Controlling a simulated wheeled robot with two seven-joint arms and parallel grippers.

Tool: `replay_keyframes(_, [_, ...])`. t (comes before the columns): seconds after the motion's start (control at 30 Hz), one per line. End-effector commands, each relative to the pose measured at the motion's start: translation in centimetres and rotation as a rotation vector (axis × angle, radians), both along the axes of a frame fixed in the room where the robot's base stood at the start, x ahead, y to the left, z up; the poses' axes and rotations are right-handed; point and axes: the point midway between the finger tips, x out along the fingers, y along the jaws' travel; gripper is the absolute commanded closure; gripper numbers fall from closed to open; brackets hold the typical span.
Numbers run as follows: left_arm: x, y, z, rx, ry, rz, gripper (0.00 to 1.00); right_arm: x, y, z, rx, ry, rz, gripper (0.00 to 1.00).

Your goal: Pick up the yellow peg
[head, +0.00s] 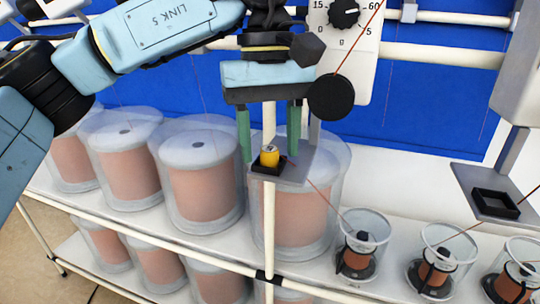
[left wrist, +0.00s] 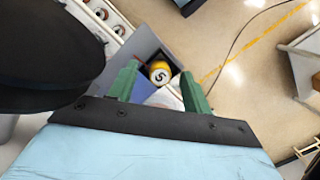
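The yellow peg (head: 269,155) stands upright in a small black square holder (head: 262,168) on a grey bracket plate (head: 296,170). In the left wrist view the peg (left wrist: 159,72) shows its top, with a dark mark on it. My left gripper (head: 268,155) is open, with its green fingers pointing down on either side of the peg. A gap shows between the peg and each finger in the head view. In the left wrist view the fingers (left wrist: 160,85) also stand apart with nothing between their near parts. My right gripper is in neither view.
A dial unit (head: 345,35) is behind the left gripper. Large clear tubs with brown contents (head: 199,180) stand on the shelf below. Smaller clear cups (head: 362,245) stand at the right. Another bracket with an empty black holder (head: 495,203) is at far right.

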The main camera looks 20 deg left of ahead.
Motion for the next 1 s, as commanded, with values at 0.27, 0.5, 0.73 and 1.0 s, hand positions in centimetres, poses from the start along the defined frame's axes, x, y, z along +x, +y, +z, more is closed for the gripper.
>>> replay_keyframes(0.27, [0.0, 0.0, 0.1, 0.0, 0.0, -0.001, 0.87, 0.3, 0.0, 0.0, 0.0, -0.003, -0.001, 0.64])
replay_keyframes(0.5, [0.0, 0.0, 0.1, 0.0, 0.0, -0.001, 0.99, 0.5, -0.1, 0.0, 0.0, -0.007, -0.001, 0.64])
replay_keyframes(0.73, [0.0, -0.1, 1.6, -0.002, -0.004, -0.001, 0.99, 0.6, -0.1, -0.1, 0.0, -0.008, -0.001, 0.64])
replay_keyframes(1.0, [0.0, 0.0, 7.3, 0.001, -0.004, 0.001, 0.99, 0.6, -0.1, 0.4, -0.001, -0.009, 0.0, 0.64])
